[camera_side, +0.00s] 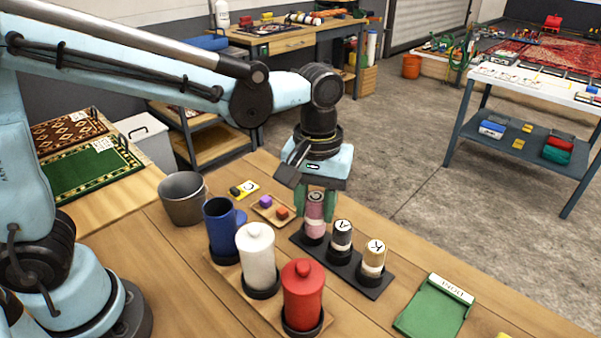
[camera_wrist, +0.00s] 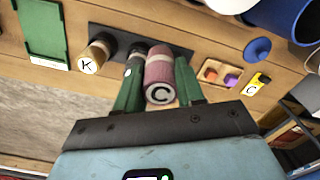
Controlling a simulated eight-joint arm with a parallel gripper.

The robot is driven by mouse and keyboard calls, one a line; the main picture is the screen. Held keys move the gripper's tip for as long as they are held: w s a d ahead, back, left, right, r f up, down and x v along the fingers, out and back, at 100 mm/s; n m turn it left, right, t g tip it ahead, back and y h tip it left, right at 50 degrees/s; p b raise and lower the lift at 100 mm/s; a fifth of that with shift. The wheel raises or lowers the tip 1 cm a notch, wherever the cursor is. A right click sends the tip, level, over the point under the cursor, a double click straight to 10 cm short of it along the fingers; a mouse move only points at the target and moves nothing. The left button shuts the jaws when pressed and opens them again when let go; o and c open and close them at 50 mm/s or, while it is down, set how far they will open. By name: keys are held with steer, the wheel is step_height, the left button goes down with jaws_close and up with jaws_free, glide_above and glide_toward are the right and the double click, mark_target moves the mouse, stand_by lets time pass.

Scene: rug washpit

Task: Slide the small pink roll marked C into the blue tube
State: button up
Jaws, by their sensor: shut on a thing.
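The pink roll (camera_side: 315,213) stands upright at the left end of a black rack (camera_side: 371,290), its base in or at its holder. In the wrist view its end, marked C, faces the camera (camera_wrist: 158,95). My gripper (camera_side: 316,204) is above the rack, its green fingers shut on the pink roll from both sides; they also show in the wrist view (camera_wrist: 159,72). The blue tube (camera_side: 220,235) stands upright and open-topped to the left of the rack, on a wooden base. A round blue lid (camera_wrist: 257,50) lies beside it.
A black roll (camera_side: 341,240) and a tan roll marked K (camera_side: 373,260) share the rack. A lidded white tube (camera_side: 257,255) and red tube (camera_side: 303,293) stand in front. A grey bucket (camera_side: 183,200), small block tray (camera_side: 263,211) and green tray (camera_side: 433,308) sit nearby.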

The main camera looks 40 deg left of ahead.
mark_target(318, 212)
steer(key=s+d+r, duration=0.3)
steer(key=s+d, duration=0.1)
steer(key=shift+r, duration=0.2)
step_height(318, 212, up, 9)
steer(key=s+a+n, duration=0.3)
steer(key=a, duration=0.5)
steer(key=s+a+n, duration=0.3)
steer(key=a, duration=0.6)
step_height(318, 212, down, 7)
steer(key=shift+s+f, duration=0.15)
steer(key=shift+s, duration=0.05)
steer(key=shift+f, duration=0.5)
stand_by(0.7)
steer(key=shift+f, duration=0.35)
steer(key=shift+f, duration=0.35)
